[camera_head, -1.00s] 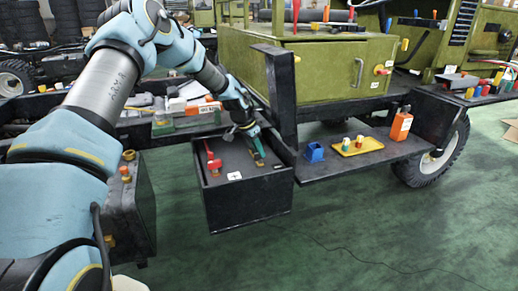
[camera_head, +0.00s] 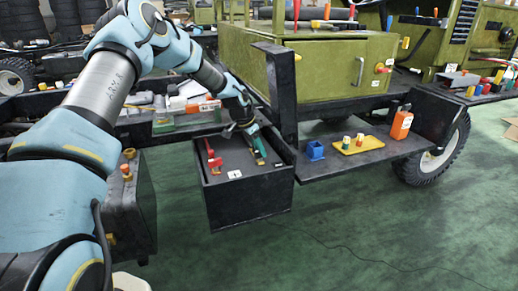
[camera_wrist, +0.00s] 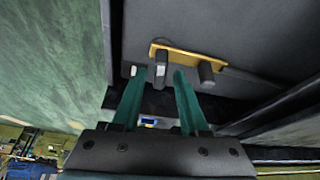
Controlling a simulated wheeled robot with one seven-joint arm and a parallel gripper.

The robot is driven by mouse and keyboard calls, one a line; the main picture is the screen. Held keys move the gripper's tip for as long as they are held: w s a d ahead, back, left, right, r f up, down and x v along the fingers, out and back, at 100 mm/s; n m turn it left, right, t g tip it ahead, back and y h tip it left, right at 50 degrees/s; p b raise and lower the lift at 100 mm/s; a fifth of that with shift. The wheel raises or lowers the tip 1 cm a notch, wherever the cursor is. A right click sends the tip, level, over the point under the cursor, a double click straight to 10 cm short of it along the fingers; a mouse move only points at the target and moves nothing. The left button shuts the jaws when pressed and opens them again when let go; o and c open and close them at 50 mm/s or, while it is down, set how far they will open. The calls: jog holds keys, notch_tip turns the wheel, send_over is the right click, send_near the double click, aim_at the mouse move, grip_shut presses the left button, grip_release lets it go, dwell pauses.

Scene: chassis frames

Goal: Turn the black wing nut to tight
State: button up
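My gripper (camera_wrist: 158,74) points into the open black box. Its two green fingers are apart, with a clear gap between them. A short dark piece with a pale end (camera_wrist: 161,68), which looks like the black wing nut, shows between the fingertips in the wrist view. I see no clear contact with either finger. It sits by a yellow bar (camera_wrist: 188,53) that also carries a dark round post (camera_wrist: 207,72). In the head view my gripper (camera_head: 259,152) is low inside the box at its right, and the nut is too small to make out there.
A dark upright post (camera_head: 281,95) stands close to the right of my wrist. A blue holder (camera_head: 314,150), yellow tray (camera_head: 372,143) and orange bottle (camera_head: 401,124) stand on the shelf at right.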

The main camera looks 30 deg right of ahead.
jog(key=shift+o, duration=0.2)
jog(key=v, duration=1)
jog(key=shift+r+b, duration=0.35)
jog(key=shift+r, duration=0.05)
jog(key=shift+a, duration=0.15)
